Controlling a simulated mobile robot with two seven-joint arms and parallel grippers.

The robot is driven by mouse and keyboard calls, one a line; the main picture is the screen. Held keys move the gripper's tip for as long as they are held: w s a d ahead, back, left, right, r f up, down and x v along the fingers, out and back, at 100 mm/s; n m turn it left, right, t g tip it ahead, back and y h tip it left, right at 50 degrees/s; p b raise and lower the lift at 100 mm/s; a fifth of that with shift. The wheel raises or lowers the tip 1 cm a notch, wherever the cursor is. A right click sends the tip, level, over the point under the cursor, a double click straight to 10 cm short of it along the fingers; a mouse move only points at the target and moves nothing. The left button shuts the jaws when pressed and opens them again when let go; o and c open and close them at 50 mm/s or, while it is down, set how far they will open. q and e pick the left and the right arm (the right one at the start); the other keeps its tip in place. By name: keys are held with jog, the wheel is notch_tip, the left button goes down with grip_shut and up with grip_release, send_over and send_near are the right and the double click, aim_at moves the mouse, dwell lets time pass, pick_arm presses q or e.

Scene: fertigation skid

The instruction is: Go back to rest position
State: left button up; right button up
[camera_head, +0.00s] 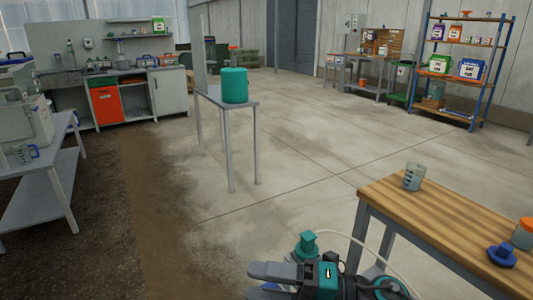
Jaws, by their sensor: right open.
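My right gripper (258,278) shows at the bottom middle of the head view, low and to the left of the wooden-topped table (415,208). Its grey fingers point left. It is open, and I see nothing held between the fingers. Part of my right wrist, dark with a teal cover, shows behind the fingers. My left gripper is not in view.
A teal fitting (307,243) with a pale hose is just beyond my right gripper. A beaker (414,176) and a blue part (502,255) sit on the wooden-topped table. A small stand (214,96) holds a teal canister (235,85).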

jog(key=w+d+f+m+t+h+p, duration=0.1)
jog(key=d+f+m+t+h, duration=0.2)
jog(key=d+m+t+h, duration=0.55)
jog(key=w+d+f+m+t+h+p, duration=0.1)
jog(key=w+d+f+m+t, duration=0.15)
jog(key=m+t, duration=0.75)
jog(key=s+d+f+m+g+h, duration=0.3)
jog(key=s+f+m+g, duration=0.2)
jog(key=s+f+m, duration=0.1)
jog(key=s+d+f+m+g+h, duration=0.3)
jog(key=s+f+m+g+h, duration=0.1)
jog(key=f, duration=0.5)
jog(key=s+m+g, duration=0.1)
jog(key=s+m, duration=0.1)
jog(key=m, duration=0.1)
jog(key=shift+s+d+m+p, duration=0.2)
jog(key=shift+d+m+p, duration=0.15)
jog(key=shift+d+p, duration=0.05)
